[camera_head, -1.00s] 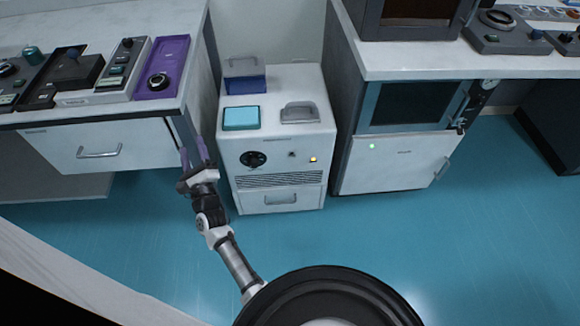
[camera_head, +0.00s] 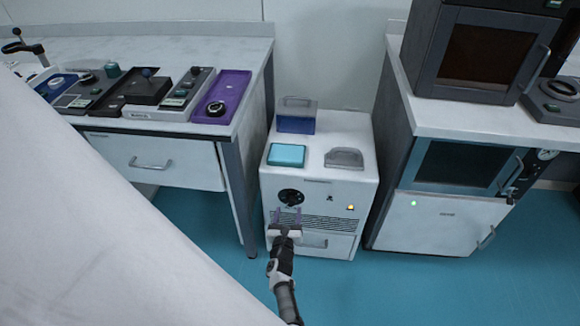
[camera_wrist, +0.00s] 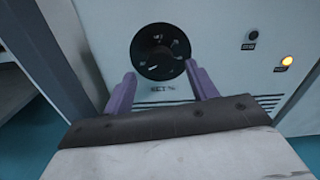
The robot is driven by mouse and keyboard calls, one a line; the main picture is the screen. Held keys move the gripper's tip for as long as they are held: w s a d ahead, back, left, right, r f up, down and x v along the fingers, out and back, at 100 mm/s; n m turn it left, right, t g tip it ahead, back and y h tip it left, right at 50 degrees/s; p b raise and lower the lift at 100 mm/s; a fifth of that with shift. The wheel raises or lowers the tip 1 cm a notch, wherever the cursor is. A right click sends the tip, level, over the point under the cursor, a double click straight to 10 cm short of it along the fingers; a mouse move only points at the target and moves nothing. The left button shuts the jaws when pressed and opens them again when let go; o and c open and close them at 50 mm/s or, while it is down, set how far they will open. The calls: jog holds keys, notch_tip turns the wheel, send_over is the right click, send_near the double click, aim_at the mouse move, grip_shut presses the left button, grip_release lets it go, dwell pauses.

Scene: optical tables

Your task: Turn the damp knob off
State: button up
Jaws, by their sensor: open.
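The round black knob (camera_head: 291,197) is on the upper left of the white cabinet's front panel. In the wrist view the knob (camera_wrist: 160,51) shows a dark dial with pale marks; a label below it is too small to read surely. My gripper (camera_head: 288,214) is open, its two purple fingers just below the knob in the head view. In the wrist view my gripper (camera_wrist: 162,90) has its fingers spread below and to either side of the dial, with nothing between them. Contact with the knob cannot be told.
The white cabinet (camera_head: 350,128) also has a small dark button (camera_wrist: 253,34) and a lit amber lamp (camera_wrist: 287,61) right of the knob. A bench with drawer (camera_head: 170,165) stands close at left, another cabinet (camera_head: 440,225) at right. Blue floor lies in front.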

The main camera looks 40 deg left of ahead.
aim_at(290, 204)
jog(key=shift+b+x, duration=0.5)
jog(key=shift+x, duration=1.45)
jog(key=shift+d, duration=0.1)
jog(key=shift+c, duration=0.4)
jog(key=c, duration=0.9)
